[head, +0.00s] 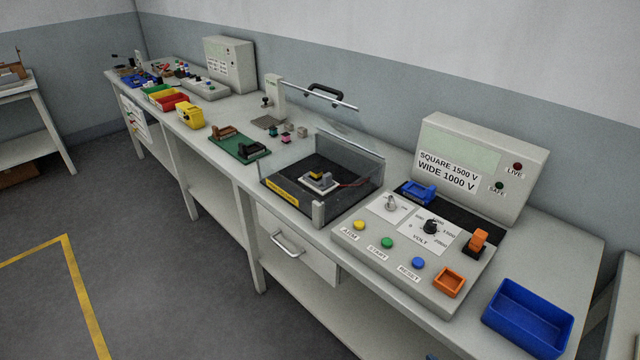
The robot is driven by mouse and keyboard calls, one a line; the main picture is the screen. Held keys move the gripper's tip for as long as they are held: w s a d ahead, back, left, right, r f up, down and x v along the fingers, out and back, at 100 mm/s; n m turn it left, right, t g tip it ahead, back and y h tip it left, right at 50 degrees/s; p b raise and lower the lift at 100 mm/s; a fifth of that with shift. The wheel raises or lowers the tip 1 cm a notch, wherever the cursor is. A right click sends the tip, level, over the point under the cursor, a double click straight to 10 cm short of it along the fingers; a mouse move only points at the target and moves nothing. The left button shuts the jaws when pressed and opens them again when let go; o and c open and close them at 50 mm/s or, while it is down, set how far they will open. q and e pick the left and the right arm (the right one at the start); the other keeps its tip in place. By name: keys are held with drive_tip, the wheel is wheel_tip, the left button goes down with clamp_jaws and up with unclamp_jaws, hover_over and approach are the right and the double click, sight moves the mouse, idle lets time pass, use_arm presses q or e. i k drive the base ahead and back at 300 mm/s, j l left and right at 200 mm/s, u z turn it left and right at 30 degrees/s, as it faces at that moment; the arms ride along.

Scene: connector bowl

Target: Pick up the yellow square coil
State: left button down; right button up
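A small part with yellow on it (317,175) sits on a pale fixture (322,186) inside a clear-walled test enclosure (372,170). It may be the yellow square coil, but it is too small to tell its shape surely. Several small pink, grey and dark green parts (286,137) stand on the bench just behind and left of the enclosure. Neither of my grippers is in view.
The enclosure's clear lid appears raised, with a black handle (325,90). Right of it are a control panel (365,246), a display box (475,165) and a blue bin (528,318).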

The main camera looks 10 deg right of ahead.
sight(316, 172)
drive_tip(key=k+j+z, duration=0.1)
drive_tip(key=z, duration=0.6)
drive_tip(key=i+j+z, duration=0.3)
drive_tip(key=j, duration=0.2)
drive_tip(key=j+z, duration=0.15)
drive_tip(key=j, duration=0.15)
drive_tip(key=i+j+z, duration=0.1)
drive_tip(key=j, duration=0.15)
drive_tip(key=i+j, duration=0.1)
drive_tip(key=j, duration=0.2)
drive_tip(key=i+j+z, duration=0.15)
drive_tip(key=j, duration=0.15)
drive_tip(key=i+j, duration=0.1)
drive_tip(key=j, duration=0.3)
drive_tip(key=i+j, duration=0.1)
drive_tip(key=j, duration=0.35)
drive_tip(key=i+j+z, duration=0.1)
drive_tip(key=j, duration=0.3)
drive_tip(key=i+j, duration=0.1)
drive_tip(key=j, duration=0.3)
